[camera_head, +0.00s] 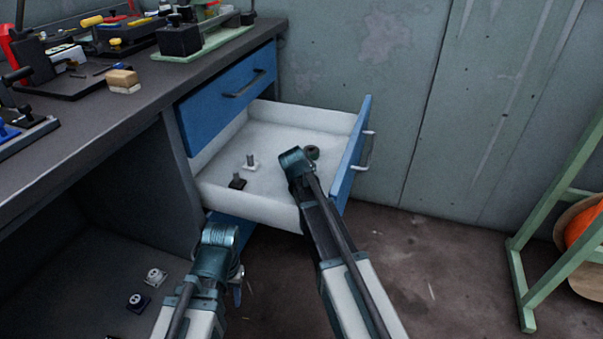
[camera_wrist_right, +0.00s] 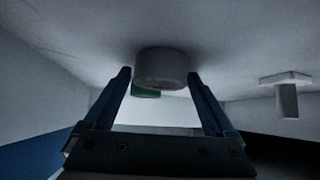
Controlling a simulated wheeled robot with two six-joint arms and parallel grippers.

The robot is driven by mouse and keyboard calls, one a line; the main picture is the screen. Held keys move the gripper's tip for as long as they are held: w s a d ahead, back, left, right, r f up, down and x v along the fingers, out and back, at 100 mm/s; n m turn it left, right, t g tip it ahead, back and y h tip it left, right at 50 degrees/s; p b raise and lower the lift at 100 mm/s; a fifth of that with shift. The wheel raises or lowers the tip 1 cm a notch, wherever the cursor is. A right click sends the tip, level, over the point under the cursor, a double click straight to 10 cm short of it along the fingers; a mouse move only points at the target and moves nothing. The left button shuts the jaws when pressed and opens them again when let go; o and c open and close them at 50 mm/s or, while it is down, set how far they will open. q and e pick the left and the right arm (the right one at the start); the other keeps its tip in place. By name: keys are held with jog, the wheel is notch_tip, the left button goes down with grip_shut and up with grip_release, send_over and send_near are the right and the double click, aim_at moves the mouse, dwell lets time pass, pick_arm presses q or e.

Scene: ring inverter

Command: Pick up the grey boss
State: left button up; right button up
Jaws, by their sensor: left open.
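A grey boss (camera_wrist_right: 160,66), a short round cylinder, shows in the right wrist view, which looks upside down. It stands on the white drawer floor. My right gripper (camera_wrist_right: 158,76) is open, with its two fingertips close to either side of the boss and a small gap on each side. I cannot tell how far the boss lies between the fingers. In the head view the right arm's wrist hides the boss and the right fingers. My left gripper (camera_head: 238,289) is open and low beside the bench, below the drawer, mostly behind its own wrist.
The open drawer (camera_head: 325,121) also holds a dark green ring (camera_head: 312,152), a white flanged part (camera_head: 251,164) and a black flanged part (camera_head: 237,183). The drawer's blue front (camera_head: 352,160) is close right of my right arm. The workbench (camera_head: 130,112) is at left.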

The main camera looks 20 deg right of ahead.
grip_shut()
jog(key=shift+r, duration=0.1)
dwell(0.4)
notch_tip(320, 180, up, 10)
jog(key=p, duration=1)
